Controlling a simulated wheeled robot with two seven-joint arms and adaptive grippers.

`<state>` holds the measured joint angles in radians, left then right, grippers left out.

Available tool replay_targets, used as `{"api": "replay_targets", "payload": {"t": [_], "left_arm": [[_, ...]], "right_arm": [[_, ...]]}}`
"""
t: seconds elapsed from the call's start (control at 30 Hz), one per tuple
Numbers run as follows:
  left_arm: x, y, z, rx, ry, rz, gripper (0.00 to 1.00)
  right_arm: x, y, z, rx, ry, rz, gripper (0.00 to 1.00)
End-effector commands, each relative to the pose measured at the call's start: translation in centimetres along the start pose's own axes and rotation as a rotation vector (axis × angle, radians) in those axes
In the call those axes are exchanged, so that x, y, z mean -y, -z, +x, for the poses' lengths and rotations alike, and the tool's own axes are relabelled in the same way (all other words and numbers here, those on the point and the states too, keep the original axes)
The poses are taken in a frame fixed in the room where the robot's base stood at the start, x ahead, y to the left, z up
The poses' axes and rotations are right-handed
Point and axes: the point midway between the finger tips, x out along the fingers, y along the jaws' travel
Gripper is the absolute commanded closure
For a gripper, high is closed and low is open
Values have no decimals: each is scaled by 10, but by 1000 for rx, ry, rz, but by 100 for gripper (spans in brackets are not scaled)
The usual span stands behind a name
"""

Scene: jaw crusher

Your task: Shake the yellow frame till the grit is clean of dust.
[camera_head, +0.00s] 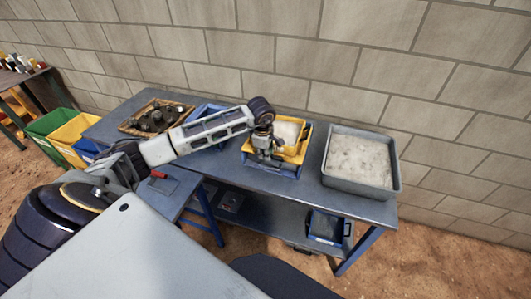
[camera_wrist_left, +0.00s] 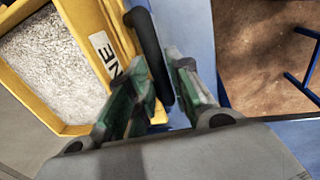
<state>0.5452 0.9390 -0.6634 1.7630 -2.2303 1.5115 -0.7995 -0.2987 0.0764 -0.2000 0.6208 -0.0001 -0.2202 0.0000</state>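The yellow frame (camera_head: 303,152) holds pale grit (camera_head: 288,132) and sits at or just over a blue tray (camera_head: 270,181) on the bench. I cannot tell whether it touches the tray. In the left wrist view the yellow frame (camera_wrist_left: 82,14) fills the left side, with grit (camera_wrist_left: 48,58) inside and a white label on its wall. A black handle (camera_wrist_left: 149,45) runs along this wall. My left gripper (camera_head: 265,155) is at the frame's near left side. My right gripper is out of view.
A grey bin (camera_head: 360,187) of pale material stands right of the frame. A wooden tray of dark pieces (camera_head: 155,118) and a blue container (camera_head: 206,112) are to the left. Green (camera_head: 46,125) and yellow (camera_head: 72,130) bins stand beyond the bench's left end. A block wall is behind.

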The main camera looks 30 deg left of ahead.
Motion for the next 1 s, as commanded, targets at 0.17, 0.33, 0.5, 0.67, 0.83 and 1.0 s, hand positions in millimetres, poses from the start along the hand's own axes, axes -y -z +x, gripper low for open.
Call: {"api": "replay_targets", "payload": {"t": [0.17, 0.33, 0.5, 0.67, 0.83, 1.0], "left_arm": [[0, 0, 0, 0, 1, 0, 63], [0, 0, 0, 0, 1, 0, 63], [0, 0, -2, -1, 1, 0, 63], [0, 0, -11, 0, 1, 1, 63], [-1, 0, -30, -1, -2, 0, 63], [0, 0, -55, 0, -2, 2, 63]], "right_arm": [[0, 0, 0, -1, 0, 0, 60], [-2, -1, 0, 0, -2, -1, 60], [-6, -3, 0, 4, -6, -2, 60], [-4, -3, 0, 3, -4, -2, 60], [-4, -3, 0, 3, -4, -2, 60], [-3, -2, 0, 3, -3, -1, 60]]}}
